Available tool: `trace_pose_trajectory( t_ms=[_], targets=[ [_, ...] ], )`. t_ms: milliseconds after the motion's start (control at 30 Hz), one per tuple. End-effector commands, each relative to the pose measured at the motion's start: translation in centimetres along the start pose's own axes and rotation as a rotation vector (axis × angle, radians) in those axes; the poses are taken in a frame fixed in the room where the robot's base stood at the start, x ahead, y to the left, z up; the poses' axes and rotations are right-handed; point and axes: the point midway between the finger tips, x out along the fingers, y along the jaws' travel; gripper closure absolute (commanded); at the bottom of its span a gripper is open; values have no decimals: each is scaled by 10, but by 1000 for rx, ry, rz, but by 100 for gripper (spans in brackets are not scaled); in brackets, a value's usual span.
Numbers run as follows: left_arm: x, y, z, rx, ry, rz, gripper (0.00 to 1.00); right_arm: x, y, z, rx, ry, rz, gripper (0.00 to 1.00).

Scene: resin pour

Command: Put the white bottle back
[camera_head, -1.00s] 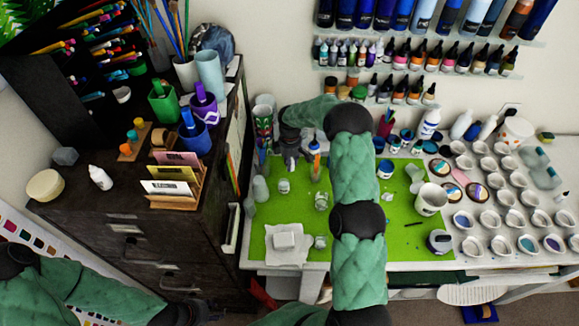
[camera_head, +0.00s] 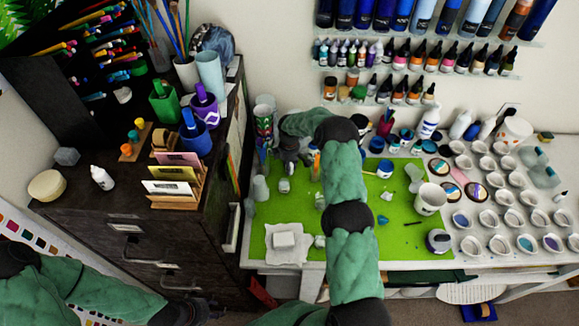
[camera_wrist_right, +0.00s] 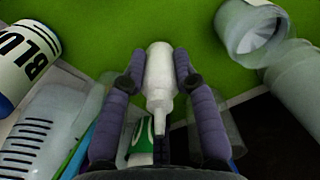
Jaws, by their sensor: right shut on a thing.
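In the right wrist view, a small white bottle (camera_wrist_right: 159,75) with a narrow nozzle lies between the two fingers of my right gripper (camera_wrist_right: 157,62), which is shut on it. The nozzle points toward the wrist. The green mat (camera_wrist_right: 120,20) is behind it. In the head view my right gripper (camera_head: 290,160) is over the back left of the mat, and its bottle is hard to make out there. My left gripper (camera_head: 205,311) is low at the bottom edge, in front of the drawers; its finger opening is unclear.
A similar small white bottle (camera_head: 102,178) stands on the dark cabinet (camera_head: 120,217). A cup labelled BLUE (camera_wrist_right: 24,62) and a clear cup (camera_wrist_right: 250,33) flank the right gripper. An orange-tipped bottle (camera_head: 314,163) is close to its right. Several small cups fill the right table side.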

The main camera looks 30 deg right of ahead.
Motion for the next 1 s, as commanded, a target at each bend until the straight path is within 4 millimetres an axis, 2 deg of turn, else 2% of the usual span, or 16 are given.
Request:
trace_pose_trajectory(
  t_ms=[133,167,200,233,667,767,1000],
  targets=[
    [4,-2,0,0,0,0,60,4,0,0,0,0,0,93],
    [4,-1,0,0,0,0,60,4,0,0,0,0,0,65],
    [3,-1,0,0,0,0,60,3,0,0,0,0,0,53],
    [3,-1,0,0,0,0,60,3,0,0,0,0,0,47],
    [-1,0,0,0,0,0,60,-1,0,0,0,0,0,47],
    [1,0,0,0,0,0,60,-12,1,0,0,1,3,47],
    [5,-2,0,0,0,0,60,-59,1,-1,0,1,4,47]
  ],
)
